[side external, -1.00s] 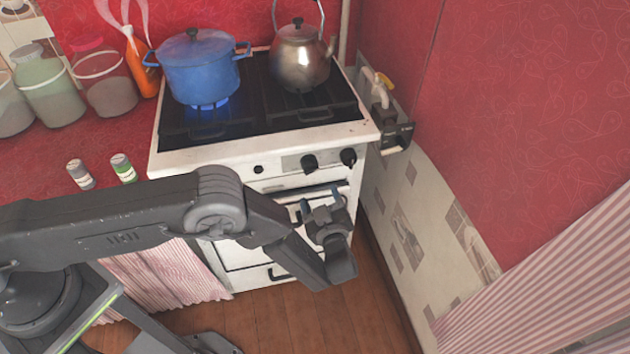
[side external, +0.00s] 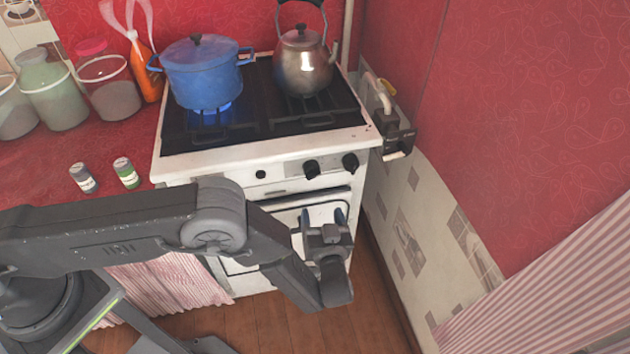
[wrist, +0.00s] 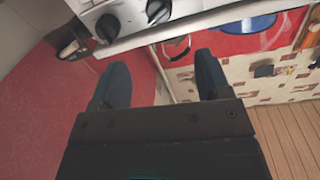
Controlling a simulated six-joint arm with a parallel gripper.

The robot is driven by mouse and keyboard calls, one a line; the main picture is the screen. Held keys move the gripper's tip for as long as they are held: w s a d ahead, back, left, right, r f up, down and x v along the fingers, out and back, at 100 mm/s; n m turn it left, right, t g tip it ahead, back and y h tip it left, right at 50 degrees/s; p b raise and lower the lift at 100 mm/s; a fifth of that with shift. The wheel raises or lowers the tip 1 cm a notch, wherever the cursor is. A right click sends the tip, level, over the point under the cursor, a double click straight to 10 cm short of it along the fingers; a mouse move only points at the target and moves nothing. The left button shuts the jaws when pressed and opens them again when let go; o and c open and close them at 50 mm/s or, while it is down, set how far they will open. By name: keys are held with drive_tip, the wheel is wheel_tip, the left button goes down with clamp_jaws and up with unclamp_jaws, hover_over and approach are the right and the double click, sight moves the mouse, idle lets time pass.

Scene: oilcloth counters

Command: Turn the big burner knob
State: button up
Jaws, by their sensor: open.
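Two large black knobs, a left one (side external: 311,169) and a right one (side external: 350,162), sit on the white front panel of the stove (side external: 240,163). A smaller black knob (side external: 261,174) is to their left. I cannot tell which of the large two is the big burner knob. My gripper (side external: 322,214) is open and empty, in front of the oven door and below the large knobs, apart from them. In the wrist view my gripper's two fingers (wrist: 160,78) are spread, with two knobs (wrist: 107,27) (wrist: 158,11) beyond them near the top edge.
A blue pot (side external: 203,80) stands over a lit blue flame at the back left. A metal kettle (side external: 303,66) stands on the right of the stovetop. A pipe with a dark fitting (side external: 394,132) is close on the right wall. Two small jars (side external: 126,172) stand left.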

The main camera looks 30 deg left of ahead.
sight(313, 178)
drive_tip(key=w+a+m, duration=0.1)
drive_tip(key=w+a, duration=0.5)
drive_tip(key=w, duration=0.1)
drive_tip(key=w+a+m, duration=0.1)
drive_tip(key=w+a, duration=0.2)
drive_tip(key=shift+w+m, duration=0.25)
drive_tip(key=shift+m, duration=0.05)
drive_tip(key=c, duration=0.9)
